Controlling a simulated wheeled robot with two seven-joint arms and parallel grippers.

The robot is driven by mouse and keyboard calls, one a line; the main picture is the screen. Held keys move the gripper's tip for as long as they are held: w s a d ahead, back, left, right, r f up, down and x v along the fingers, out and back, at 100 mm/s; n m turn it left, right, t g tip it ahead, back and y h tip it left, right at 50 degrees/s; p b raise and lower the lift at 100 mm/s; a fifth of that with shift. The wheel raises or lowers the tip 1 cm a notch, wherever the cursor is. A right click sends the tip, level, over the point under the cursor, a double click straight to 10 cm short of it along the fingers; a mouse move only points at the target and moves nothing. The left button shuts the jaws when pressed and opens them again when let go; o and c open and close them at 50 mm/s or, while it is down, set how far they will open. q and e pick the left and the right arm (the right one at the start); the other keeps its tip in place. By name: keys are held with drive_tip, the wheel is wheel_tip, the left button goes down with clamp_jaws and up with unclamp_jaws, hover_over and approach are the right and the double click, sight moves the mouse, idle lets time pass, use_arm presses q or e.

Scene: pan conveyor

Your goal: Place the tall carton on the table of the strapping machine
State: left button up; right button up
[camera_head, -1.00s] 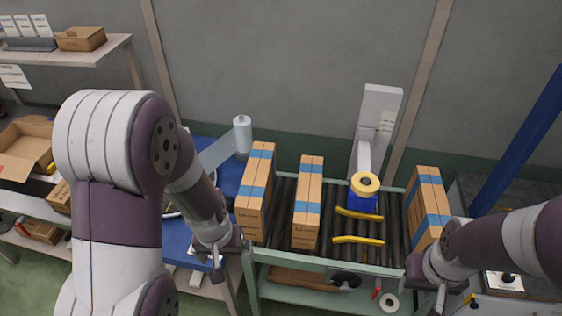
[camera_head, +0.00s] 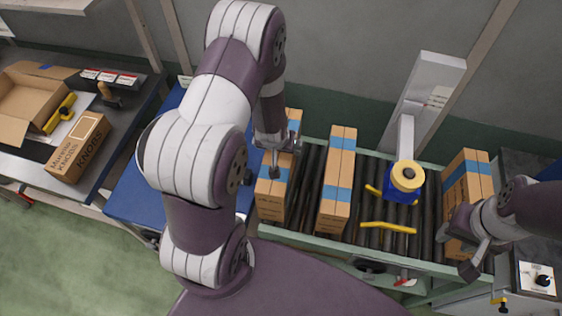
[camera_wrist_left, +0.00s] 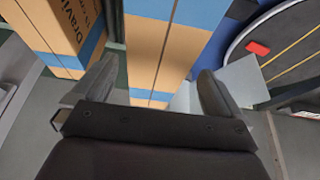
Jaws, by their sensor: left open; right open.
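Three tall brown cartons with blue bands stand upright on the roller conveyor: a left carton (camera_head: 272,200), a middle carton (camera_head: 337,182) and a right carton (camera_head: 467,178). Which one the task means I cannot tell. My left gripper (camera_head: 275,150) is open above the left carton and hides part of its top. In the left wrist view a banded carton (camera_wrist_left: 165,50) lies between and beyond the spread fingers (camera_wrist_left: 155,95); contact is not clear. My right gripper (camera_head: 462,243) is open at the front of the right carton, partly covering it. No strapping machine table is surely identifiable.
A blue table (camera_head: 128,195) stands left of the conveyor. A post (camera_head: 425,95) with a yellow-topped blue head (camera_head: 405,180) and yellow bars (camera_head: 388,227) occupies the conveyor between middle and right cartons. A dark-topped unit with a control panel (camera_head: 538,279) is at right.

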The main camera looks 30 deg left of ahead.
use_arm(q)
drive_tip(key=p+x, duration=0.1)
drive_tip(key=x, duration=0.3)
drive_tip(key=shift+f+p, duration=0.3)
drive_tip(key=shift+w+f, duration=0.2)
drive_tip(key=shift+w+a, duration=0.1)
drive_tip(key=c, duration=1.7)
drive_tip(key=shift+r, duration=0.15)
drive_tip(key=shift+c, duration=0.5)
